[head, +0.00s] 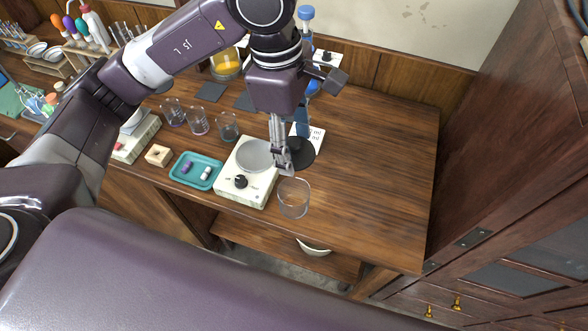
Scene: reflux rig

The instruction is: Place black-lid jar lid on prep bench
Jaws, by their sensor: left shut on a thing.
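My left gripper (285,166) reaches down over the prep bench (375,150). It is shut on the rim of the black lid (302,153), a flat dark disc to the right of the fingers. The fingers hide the lid's left edge, and I cannot tell whether the lid is just above the bench or touching it. A clear, open glass jar (293,199) stands just in front of the gripper, near the bench's front edge. My right gripper is not in view.
A hotplate (247,190) with a round grey top stands left of the gripper. A teal tray (196,171) with small items and several glass beakers (198,121) are farther left. A blue-capped bottle (306,14) stands behind. The bench's right side is clear.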

